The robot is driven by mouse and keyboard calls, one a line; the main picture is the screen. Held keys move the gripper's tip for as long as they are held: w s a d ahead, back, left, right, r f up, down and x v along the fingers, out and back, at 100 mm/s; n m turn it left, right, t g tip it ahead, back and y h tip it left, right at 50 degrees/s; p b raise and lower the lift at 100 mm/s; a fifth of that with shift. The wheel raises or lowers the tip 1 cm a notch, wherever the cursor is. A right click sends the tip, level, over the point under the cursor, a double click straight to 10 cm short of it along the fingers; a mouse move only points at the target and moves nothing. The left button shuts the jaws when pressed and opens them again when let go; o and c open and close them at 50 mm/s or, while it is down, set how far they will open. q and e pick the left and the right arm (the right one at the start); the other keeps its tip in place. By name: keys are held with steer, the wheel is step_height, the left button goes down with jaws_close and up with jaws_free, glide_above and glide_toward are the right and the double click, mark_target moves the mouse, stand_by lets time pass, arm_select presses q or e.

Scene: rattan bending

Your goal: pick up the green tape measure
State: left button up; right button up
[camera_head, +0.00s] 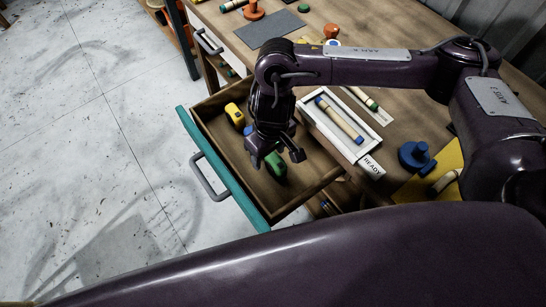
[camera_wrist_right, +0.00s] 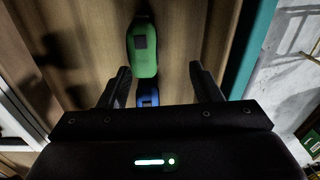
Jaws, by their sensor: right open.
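The green tape measure (camera_head: 277,168) lies on the floor of the open drawer (camera_head: 301,199), partly hidden by my right gripper (camera_head: 277,158) in the head view. In the right wrist view the green tape measure (camera_wrist_right: 142,48) shows just beyond the fingertips, a little left of the middle between them. My right gripper (camera_wrist_right: 161,78) is open and empty, above the drawer floor, with fingers pointing down. A blue item (camera_wrist_right: 148,96) lies between the fingers in the wrist view, close to the green one. My left gripper is not in view.
A yellow tape measure (camera_head: 235,114) lies at the drawer's far left. The drawer has a teal front (camera_head: 222,172) with a grey handle. On the table beside it stand a white tray (camera_head: 313,113) marked READY holding a rod, and a blue knobbed piece (camera_head: 416,156).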

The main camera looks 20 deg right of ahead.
mark_target(276, 160)
steer(key=shift+w+d+f+m+h, duration=0.2)
steer(key=shift+d, duration=0.35)
steer(key=shift+w+d+f+m+h, duration=0.15)
steer(key=shift+d+m+h, duration=0.05)
steer(key=shift+d, duration=0.35)
steer(key=f+b, duration=0.1)
steer(key=f, duration=0.1)
steer(key=f+b, duration=0.1)
steer(key=f, duration=0.1)
steer(key=f+b, duration=0.1)
steer(key=f, duration=0.2)
steer(key=shift+s+a, duration=0.15)
steer(key=shift+s, duration=0.1)
steer(key=shift+r, duration=0.1)
steer(key=c, duration=1.2)
